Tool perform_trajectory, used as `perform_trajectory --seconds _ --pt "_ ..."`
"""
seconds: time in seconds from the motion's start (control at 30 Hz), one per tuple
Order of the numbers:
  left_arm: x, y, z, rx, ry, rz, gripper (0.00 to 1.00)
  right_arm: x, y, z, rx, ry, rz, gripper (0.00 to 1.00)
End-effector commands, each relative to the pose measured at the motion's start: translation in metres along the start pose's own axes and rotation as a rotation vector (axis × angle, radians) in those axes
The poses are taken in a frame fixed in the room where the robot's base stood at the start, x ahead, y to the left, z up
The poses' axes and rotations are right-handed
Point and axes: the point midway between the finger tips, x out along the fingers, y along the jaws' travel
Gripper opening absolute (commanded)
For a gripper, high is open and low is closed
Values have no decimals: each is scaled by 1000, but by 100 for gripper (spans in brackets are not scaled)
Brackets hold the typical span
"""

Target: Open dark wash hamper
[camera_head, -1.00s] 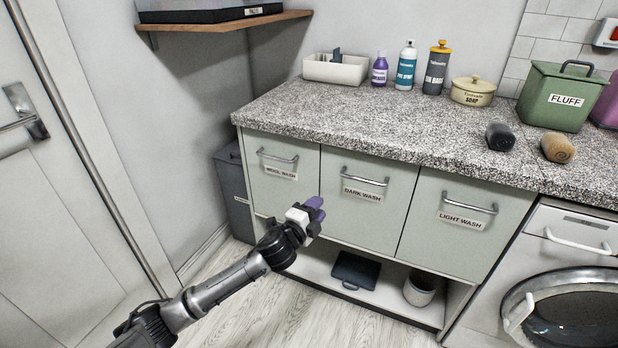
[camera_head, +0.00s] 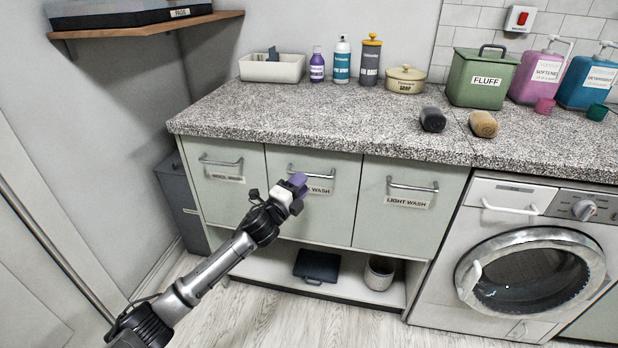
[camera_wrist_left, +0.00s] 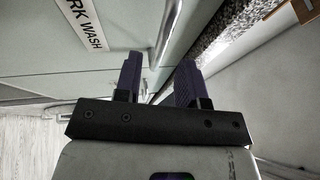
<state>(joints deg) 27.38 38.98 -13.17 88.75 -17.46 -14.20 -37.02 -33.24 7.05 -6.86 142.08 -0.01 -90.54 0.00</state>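The dark wash hamper (camera_head: 318,222) is the middle pale green front under the counter, and it is closed. Its metal bar handle (camera_head: 311,171) is near the top, above a label partly hidden by my gripper. My left gripper (camera_head: 296,183) is in front of this hamper, close to the handle. In the left wrist view its two purple fingers (camera_wrist_left: 158,72) are apart with nothing held between them. The handle bar (camera_wrist_left: 170,35) shows just beyond the fingertips, beside the label (camera_wrist_left: 84,22). I cannot tell whether they touch. My right gripper is not in view.
The wool wash hamper (camera_head: 222,195) is on the left and the light wash hamper (camera_head: 398,225) on the right, both closed. The speckled counter (camera_head: 330,125) overhangs the fronts. A washing machine (camera_head: 520,260) stands at right. A grey bin (camera_head: 180,200) stands at left.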

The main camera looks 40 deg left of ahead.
Motion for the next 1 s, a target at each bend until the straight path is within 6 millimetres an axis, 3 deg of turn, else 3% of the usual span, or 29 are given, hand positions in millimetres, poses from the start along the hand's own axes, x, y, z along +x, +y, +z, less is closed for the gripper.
perform_trajectory --seconds 0.33,0.83,1.0 --pt "37 0 0 0 0 0 37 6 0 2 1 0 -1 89" --pt "45 0 0 0 1 0 37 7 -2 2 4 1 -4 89" --pt "44 0 0 0 1 0 22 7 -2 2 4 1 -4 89"
